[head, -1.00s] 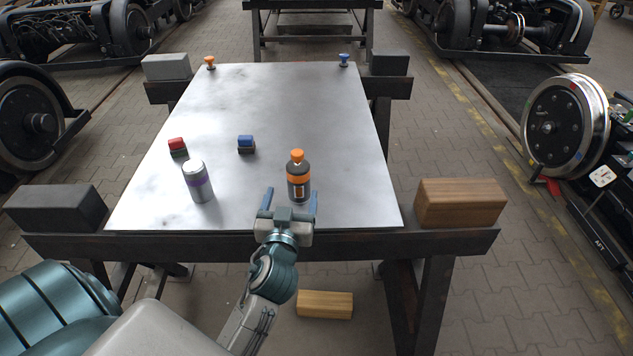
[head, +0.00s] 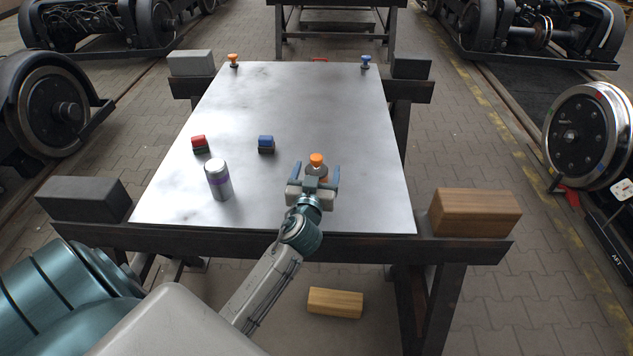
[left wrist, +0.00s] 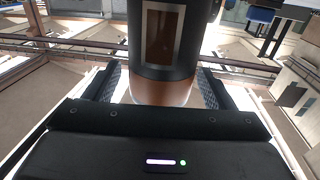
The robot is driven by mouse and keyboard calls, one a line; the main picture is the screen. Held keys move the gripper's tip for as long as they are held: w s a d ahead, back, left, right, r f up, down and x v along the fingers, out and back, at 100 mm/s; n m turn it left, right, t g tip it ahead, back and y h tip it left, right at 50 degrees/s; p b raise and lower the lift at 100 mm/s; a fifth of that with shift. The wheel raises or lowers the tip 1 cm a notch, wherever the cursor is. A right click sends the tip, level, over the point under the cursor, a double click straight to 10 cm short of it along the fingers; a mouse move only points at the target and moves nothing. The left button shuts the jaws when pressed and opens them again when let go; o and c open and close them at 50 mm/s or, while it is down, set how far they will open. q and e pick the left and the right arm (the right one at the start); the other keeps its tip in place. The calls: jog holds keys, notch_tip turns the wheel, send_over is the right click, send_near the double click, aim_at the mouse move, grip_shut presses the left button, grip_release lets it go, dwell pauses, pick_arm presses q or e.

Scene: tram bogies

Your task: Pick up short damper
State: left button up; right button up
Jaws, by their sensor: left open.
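A black and orange upright cylinder (head: 317,160) with an orange cap stands near the front right of the metal-topped table. My left gripper (head: 318,176) is open, with one finger on each side of this cylinder. In the left wrist view the dark cylinder body (left wrist: 150,50) with its orange lower band sits between the two fingers (left wrist: 155,88), and I see no clear grip on it. A silver cylinder with a purple band (head: 219,182) stands upright to the left. I cannot tell for certain which of the two is the short damper. My right gripper is not in view.
A red block (head: 199,144) and a blue block (head: 266,144) sit on the metal plate (head: 300,100). Orange (head: 233,60) and blue (head: 365,61) knobs stand at its far corners. A wooden block (head: 476,212) lies at the right front. The plate's middle and back are clear.

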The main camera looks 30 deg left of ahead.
pick_arm(q)
jog(key=c, duration=1.1)
